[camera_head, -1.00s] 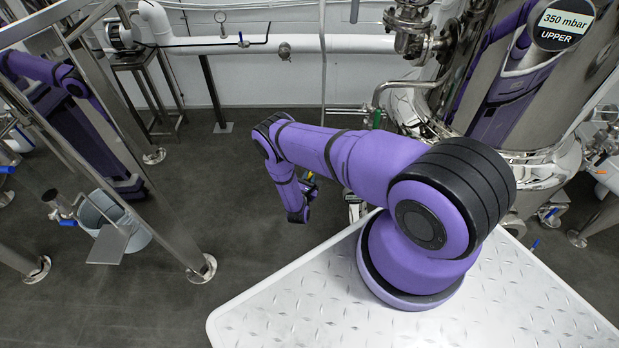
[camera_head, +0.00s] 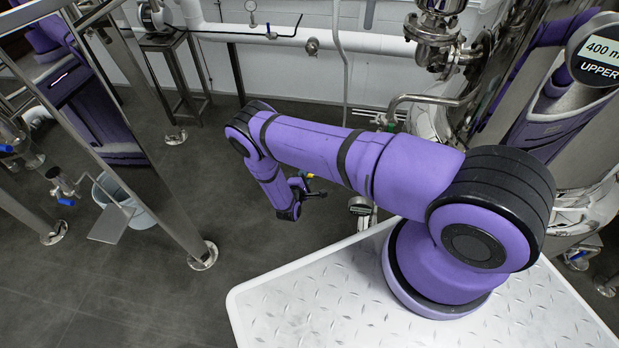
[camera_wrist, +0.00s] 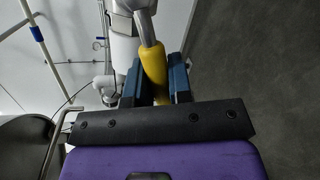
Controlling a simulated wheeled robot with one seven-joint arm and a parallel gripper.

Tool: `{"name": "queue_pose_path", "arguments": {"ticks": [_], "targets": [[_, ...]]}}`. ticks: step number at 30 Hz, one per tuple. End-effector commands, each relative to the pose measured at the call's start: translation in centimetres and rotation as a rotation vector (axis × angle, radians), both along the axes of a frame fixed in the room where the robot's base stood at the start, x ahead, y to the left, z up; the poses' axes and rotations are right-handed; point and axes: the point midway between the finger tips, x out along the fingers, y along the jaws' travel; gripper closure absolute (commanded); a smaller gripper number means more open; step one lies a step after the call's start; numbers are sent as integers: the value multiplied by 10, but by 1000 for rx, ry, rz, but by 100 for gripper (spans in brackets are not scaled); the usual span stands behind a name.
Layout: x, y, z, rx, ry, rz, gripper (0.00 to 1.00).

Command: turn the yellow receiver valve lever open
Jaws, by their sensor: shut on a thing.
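The yellow valve lever (camera_wrist: 153,64) is between the two dark blue fingers of my gripper (camera_wrist: 158,75) in the wrist view. My gripper is shut on it. The lever's grey metal end (camera_wrist: 146,28) runs up to a pale metal valve body (camera_wrist: 124,28). In the head view my gripper (camera_head: 314,190) is small and partly hidden by my purple arm, with a small yellow bit (camera_head: 308,176) showing beside it. I cannot tell the valve's opening from these views.
A steel tank with a display (camera_head: 602,52) reading 400, marked UPPER, stands at the right. A white pipe (camera_head: 285,38) runs along the back wall. A steel frame post (camera_head: 150,150) and a bucket (camera_head: 125,200) are at the left. Dark floor between is clear.

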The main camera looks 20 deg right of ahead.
Motion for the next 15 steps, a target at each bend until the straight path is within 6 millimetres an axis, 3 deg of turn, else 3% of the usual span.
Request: {"name": "queue_pose_path", "arguments": {"ticks": [15], "targets": [[3, 4, 22, 265, -180, 1, 100]]}}
